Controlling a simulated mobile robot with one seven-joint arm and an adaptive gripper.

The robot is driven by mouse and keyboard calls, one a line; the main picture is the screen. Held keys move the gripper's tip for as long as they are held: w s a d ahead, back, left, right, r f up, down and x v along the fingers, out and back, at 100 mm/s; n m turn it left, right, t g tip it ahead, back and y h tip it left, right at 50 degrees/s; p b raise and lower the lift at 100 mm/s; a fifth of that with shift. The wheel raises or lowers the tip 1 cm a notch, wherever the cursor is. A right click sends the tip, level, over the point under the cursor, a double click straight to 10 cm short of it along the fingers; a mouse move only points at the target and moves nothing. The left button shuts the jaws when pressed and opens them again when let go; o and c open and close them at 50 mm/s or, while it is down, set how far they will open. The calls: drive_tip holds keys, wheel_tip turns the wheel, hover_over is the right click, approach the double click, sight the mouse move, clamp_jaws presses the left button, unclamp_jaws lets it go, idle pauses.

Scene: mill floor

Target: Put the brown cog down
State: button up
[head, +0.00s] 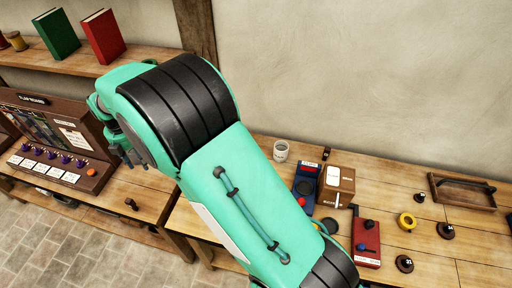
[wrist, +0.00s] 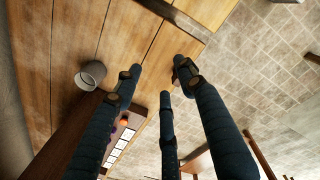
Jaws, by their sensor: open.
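My gripper (head: 128,155) is at the left, above the left bench by the flip board, partly hidden behind my arm. Its fingers are spread apart in the wrist view (wrist: 160,85), with nothing visible held between them. A small dark brown piece (head: 131,204) stands on the left bench near its front edge, below my gripper. A dark brown piece (wrist: 183,70) also shows in the wrist view beside the right finger's tip. It is partly hidden, and I cannot tell whether it is the brown cog or touches the finger.
The flip board (head: 50,135) stands at the left. A mug (head: 281,151), a cardboard box (head: 337,181), a red block (head: 367,240), a yellow ring (head: 407,221), several dark numbered pieces (head: 446,231) and a wooden tray (head: 463,202) are on the right bench. Books (head: 103,36) stand on the shelf.

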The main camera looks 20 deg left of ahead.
drive_tip(key=w+d+r+m, duration=0.4)
drive_tip(key=w+d+r, duration=0.4)
drive_tip(key=d+r, duration=0.35)
drive_tip(key=w+d+r+m+t, duration=0.15)
drive_tip(key=d+r+m, duration=0.3)
drive_tip(key=d, duration=0.55)
drive_tip(key=w+d+r+m+y, duration=0.1)
drive_tip(key=w+d+r+m, duration=0.15)
drive_tip(key=d+r, duration=0.6)
drive_tip(key=w+d+r+m+t, duration=0.1)
drive_tip(key=d+r+m, duration=0.25)
drive_tip(key=d, duration=0.95)
drive_tip(key=s+d+r+m+t, duration=0.1)
drive_tip(key=s+d+m, duration=0.35)
drive_tip(key=d, duration=0.55)
drive_tip(key=s+d+r+m, duration=0.2)
drive_tip(key=s+d+m, duration=0.3)
drive_tip(key=d, duration=0.4)
drive_tip(key=s+d+r+m+t, duration=0.1)
drive_tip(key=s+d+m, duration=0.2)
drive_tip(key=s+d, duration=0.5)
drive_tip(key=s+d+f+m+h, duration=0.1)
drive_tip(key=s+d+f+m, duration=0.1)
drive_tip(key=s+d+m, duration=0.3)
drive_tip(key=s+d+t, duration=0.1)
drive_tip(key=d, duration=0.2)
drive_tip(key=shift+s+d+f+h, duration=0.25)
drive_tip(key=shift+s+f+h, duration=0.05)
drive_tip(key=shift+s+f, duration=0.1)
